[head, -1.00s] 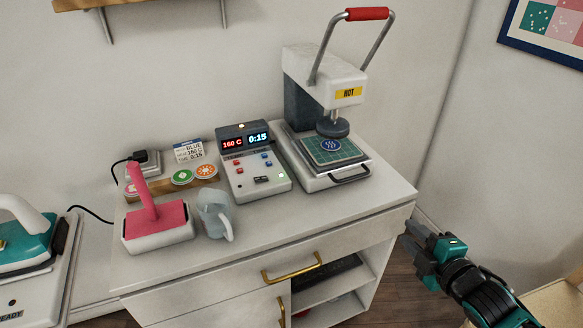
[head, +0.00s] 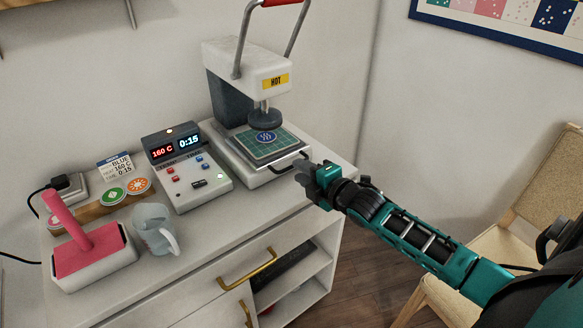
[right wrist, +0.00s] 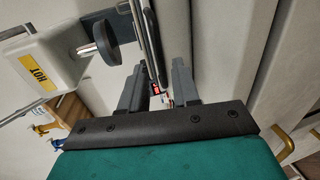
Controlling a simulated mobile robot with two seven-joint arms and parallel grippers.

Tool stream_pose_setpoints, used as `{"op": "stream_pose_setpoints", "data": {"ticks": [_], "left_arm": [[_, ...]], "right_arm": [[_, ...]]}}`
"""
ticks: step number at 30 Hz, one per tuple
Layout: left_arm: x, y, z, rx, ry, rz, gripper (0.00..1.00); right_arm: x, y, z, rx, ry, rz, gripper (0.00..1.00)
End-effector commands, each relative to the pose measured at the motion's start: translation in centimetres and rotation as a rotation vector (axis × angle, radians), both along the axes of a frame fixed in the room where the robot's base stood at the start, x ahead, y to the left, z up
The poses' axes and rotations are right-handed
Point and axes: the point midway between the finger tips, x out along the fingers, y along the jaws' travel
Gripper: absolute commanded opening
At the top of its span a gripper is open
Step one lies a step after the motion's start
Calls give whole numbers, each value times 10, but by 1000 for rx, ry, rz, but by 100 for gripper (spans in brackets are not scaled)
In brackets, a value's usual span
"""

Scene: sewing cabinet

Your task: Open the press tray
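The heat press (head: 245,75) stands at the back right of the white cabinet, with a yellow HOT label. Its press tray (head: 275,172) is at its base, carrying a green gridded mat with a blue round emblem. A dark bar handle (head: 290,163) is on the tray's front. My right gripper (head: 303,172) is at the handle's right end, close to it. In the right wrist view its two fingers (right wrist: 160,82) are apart, with the tray edge just beyond them. I cannot tell whether they touch the handle. My left gripper is not in view.
Left of the press stand a control box (head: 187,170) reading 160 C and 0:15, a grey mug (head: 155,228) and a pink-handled tool in a white holder (head: 95,268). A gold drawer handle (head: 247,268) sticks out below. A chair (head: 530,190) is at right.

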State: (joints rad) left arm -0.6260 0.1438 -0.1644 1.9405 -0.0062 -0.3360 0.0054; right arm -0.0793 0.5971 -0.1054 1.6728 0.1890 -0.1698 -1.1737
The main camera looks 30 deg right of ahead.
Motion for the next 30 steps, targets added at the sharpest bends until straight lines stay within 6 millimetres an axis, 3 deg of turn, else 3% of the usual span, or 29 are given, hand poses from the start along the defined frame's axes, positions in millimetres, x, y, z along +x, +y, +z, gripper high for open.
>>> {"op": "stream_pose_setpoints", "data": {"ticks": [3, 9, 22, 30], "left_arm": [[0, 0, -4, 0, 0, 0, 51], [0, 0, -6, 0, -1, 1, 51], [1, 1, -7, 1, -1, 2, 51], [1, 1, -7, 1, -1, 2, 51]], "right_arm": [[19, 1, -4, 3, -2, -2, 31], [39, 3, -9, 3, 0, -1, 31], [46, 4, -10, 2, 0, 0, 31], [46, 4, -10, 2, 0, 0, 6]]}}
